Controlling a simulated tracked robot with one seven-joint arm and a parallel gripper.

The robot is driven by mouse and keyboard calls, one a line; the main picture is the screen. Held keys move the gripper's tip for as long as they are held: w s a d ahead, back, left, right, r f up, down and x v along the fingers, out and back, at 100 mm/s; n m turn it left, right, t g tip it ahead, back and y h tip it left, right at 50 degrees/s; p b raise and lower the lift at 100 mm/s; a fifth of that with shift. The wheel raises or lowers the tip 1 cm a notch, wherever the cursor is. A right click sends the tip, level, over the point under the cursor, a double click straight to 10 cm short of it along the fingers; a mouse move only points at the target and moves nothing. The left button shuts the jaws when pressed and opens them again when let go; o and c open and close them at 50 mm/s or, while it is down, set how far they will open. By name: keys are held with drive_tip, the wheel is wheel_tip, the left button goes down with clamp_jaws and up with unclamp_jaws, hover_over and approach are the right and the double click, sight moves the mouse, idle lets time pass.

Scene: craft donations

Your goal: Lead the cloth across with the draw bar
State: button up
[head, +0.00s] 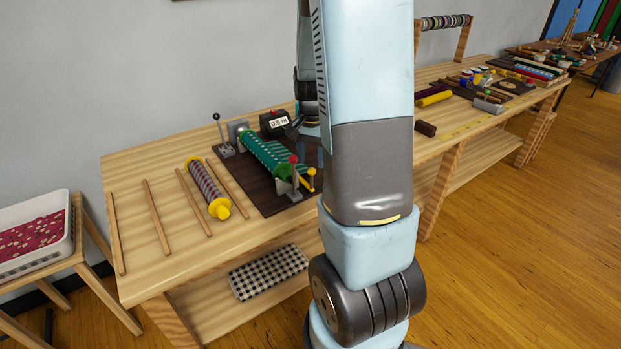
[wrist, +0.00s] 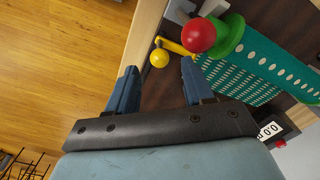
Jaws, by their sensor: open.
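A green roll of cloth (head: 265,157) lies on a winding rig on a dark board (head: 238,186). The wrist view shows it as teal cloth (wrist: 262,50) with pale dotted bands, beside a green end disc (wrist: 231,38). A red ball knob (wrist: 199,37) and a yellow ball knob (wrist: 159,58) on a yellow arm stand at the rig's near end. My gripper (wrist: 160,66) is open and empty, its fingertips either side of the yellow knob in the picture; contact cannot be told. In the head view my arm hides part of the rig. I cannot tell which part is the draw bar.
A striped roll with yellow ends (head: 207,187) and several wooden strips (head: 157,217) lie left of the board. A counter (head: 274,123) and a lever (head: 222,134) stand at the rig's back. A white bin (head: 70,240) stands far left. Checked cloth (head: 268,272) lies below.

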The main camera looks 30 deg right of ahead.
sight(311, 170)
wheel_tip(311, 170, down, 8)
drive_tip(key=shift+r, duration=0.2)
drive_tip(key=shift+c, duration=0.5)
clamp_jaws()
idle(0.4)
